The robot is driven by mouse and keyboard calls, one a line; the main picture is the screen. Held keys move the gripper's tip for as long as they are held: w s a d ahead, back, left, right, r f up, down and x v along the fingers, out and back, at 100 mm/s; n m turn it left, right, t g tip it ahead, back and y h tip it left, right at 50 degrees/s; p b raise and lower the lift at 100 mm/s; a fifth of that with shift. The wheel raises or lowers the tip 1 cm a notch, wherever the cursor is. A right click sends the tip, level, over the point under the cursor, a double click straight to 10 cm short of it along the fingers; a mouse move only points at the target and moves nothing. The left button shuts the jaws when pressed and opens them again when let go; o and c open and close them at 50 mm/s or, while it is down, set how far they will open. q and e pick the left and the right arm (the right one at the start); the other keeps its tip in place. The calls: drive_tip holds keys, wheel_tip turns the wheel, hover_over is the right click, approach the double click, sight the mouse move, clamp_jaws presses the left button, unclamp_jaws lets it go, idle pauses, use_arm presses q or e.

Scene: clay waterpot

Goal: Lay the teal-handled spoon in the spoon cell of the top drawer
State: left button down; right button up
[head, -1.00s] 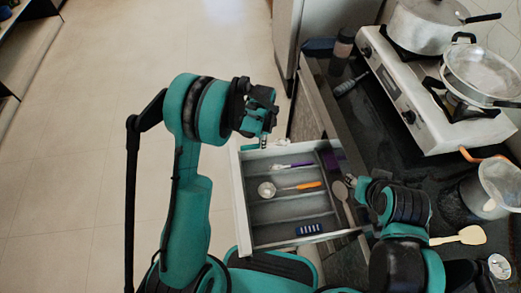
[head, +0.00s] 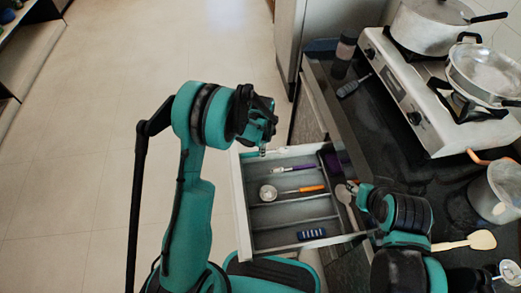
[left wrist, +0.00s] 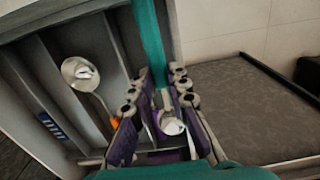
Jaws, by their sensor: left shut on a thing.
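My left gripper (head: 262,145) is above the far left corner of the open top drawer (head: 242,205). In the left wrist view its fingers (left wrist: 158,100) are shut on the teal-handled spoon (left wrist: 151,45). The teal handle runs up from between the fingers, and a shiny spoon bowl shows lower between them. The spoon is hard to make out in the head view. The drawer has long grey cells. My right gripper (head: 350,187) is by the drawer's counter end; its jaws are too small to read.
The drawer holds a ladle with an orange handle (head: 310,189), a purple-handled utensil (head: 295,168) and a blue item (head: 311,234). A grey-brown spoon (head: 343,193) lies at its counter end. The stove (head: 420,90) with pots is at the back right.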

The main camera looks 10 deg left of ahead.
use_arm(q)
drive_tip(key=shift+f, duration=0.25)
drive_tip(key=c, duration=1.5)
unclamp_jaws()
drive_tip(key=shift+r, duration=0.1)
drive_tip(key=shift+o, duration=0.2)
wheel_tip(320, 180, up, 13)
drive_tip(key=p, duration=0.6)
drive_tip(key=s+a+r+n+t, duration=0.25)
drive_tip(key=s+r+n, duration=0.5)
drive_tip(key=r, duration=0.65)
drive_tip(key=s+r+n+t, duration=0.1)
drive_tip(key=s+n+t, duration=0.1)
drive_tip(key=s, duration=0.4)
drive_tip(key=s+a+r+n+t, duration=0.1)
drive_tip(key=s+r+n+t, duration=0.1)
drive_tip(key=s+n, duration=0.2)
drive_tip(key=s, duration=0.3)
drive_tip(key=shift+s+a+t, duration=0.15)
drive_tip(key=shift+a+t, duration=0.05)
drive_tip(key=shift+t, duration=0.15)
